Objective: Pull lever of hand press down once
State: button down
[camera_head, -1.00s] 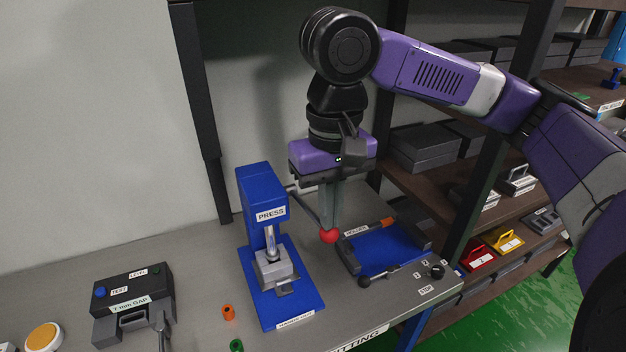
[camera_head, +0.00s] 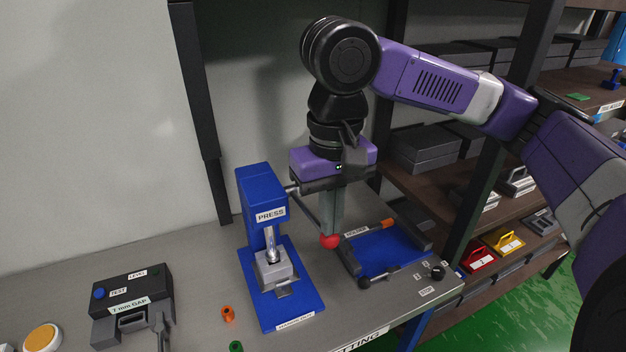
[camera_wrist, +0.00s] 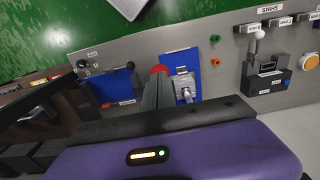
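The blue hand press (camera_head: 255,200) with its PRESS label stands upright on the bench. Its thin lever slopes down to the right from the top of the column and ends in a red knob (camera_head: 329,242). My gripper (camera_head: 335,234) points down with its fingers together, tips at the top of the knob. In the wrist view the red knob (camera_wrist: 160,69) shows just beyond the fingertips (camera_wrist: 158,84). It looks like contact from above; I see no finger wrapped around the knob. The shiny ram (camera_head: 270,243) stands above a grey block on the press base.
A blue holder tray (camera_head: 385,252) lies close to the right of the knob. A dark gap gauge box (camera_head: 132,300) stands at the left. Orange (camera_head: 228,313) and green (camera_head: 236,346) small parts lie before the press. Shelves stand at the right.

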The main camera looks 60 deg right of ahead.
jog(key=shift+s+a+f+b, duration=0.1)
jog(key=shift+f+b, duration=0.95)
jog(key=shift+f, duration=1.7)
dwell(1.9)
jog(key=shift+r, duration=0.1)
jog(key=r+p, duration=0.3)
jog(key=w+d+r+p, duration=0.1)
jog(key=r+p, duration=0.3)
jog(key=w+r+p, duration=0.1)
jog(key=r+p, duration=0.2)
jog(key=r, duration=0.1)
jog(key=shift+d+p, duration=0.15)
jog(key=shift+p, duration=0.15)
notch_tip(320, 180, up, 8)
send_over(330, 243)
jog(key=w+d, duration=0.3)
jog(key=w, duration=0.1)
jog(key=shift+d+f+p, duration=0.1)
jog(key=shift+d+p, duration=0.1)
jog(key=shift+p, duration=0.1)
dwell(0.6)
